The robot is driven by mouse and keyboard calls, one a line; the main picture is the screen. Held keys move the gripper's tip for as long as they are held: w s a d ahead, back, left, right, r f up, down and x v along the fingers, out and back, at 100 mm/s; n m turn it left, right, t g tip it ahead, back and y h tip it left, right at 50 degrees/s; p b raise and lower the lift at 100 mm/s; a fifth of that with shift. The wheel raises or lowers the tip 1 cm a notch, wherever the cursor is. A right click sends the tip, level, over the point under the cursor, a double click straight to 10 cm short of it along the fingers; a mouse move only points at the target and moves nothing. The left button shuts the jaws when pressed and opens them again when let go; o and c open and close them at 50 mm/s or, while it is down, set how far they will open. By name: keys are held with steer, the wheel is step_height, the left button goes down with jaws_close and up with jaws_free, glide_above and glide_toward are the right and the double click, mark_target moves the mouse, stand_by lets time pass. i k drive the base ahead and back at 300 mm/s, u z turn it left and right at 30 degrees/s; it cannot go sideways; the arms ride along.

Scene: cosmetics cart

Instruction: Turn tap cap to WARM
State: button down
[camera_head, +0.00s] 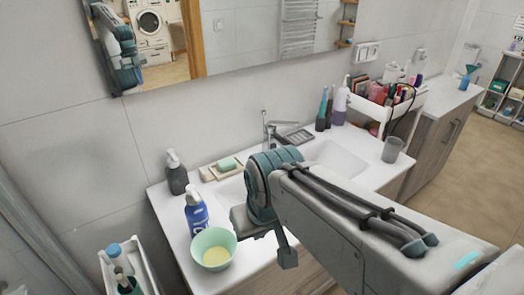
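The chrome tap (268,128) stands at the back of the white washbasin (335,160), against the grey tiled wall. Its upright lever or cap (264,116) is small in the picture, and I cannot read any WARM mark or tell its setting. My arm reaches in from the lower right and hides part of the basin. My gripper (268,240) hangs at the arm's end, in front of the counter, lower than the tap in the picture and apart from it. It is seen partly from behind, so I cannot tell whether its fingers are open or shut.
A dark soap dispenser (176,175), a blue bottle (196,212) and a green bowl (213,249) stand on the left of the counter. A soap dish (226,166) lies left of the tap. Several bottles and a grey cup (392,149) are to the right. A mirror hangs above.

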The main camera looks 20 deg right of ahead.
mark_target(270, 129)
steer(key=k, duration=0.5)
steer(key=z, duration=2.25)
steer(key=i, duration=1.45)
steer(key=u, duration=2.65)
steer(key=i, duration=0.5)
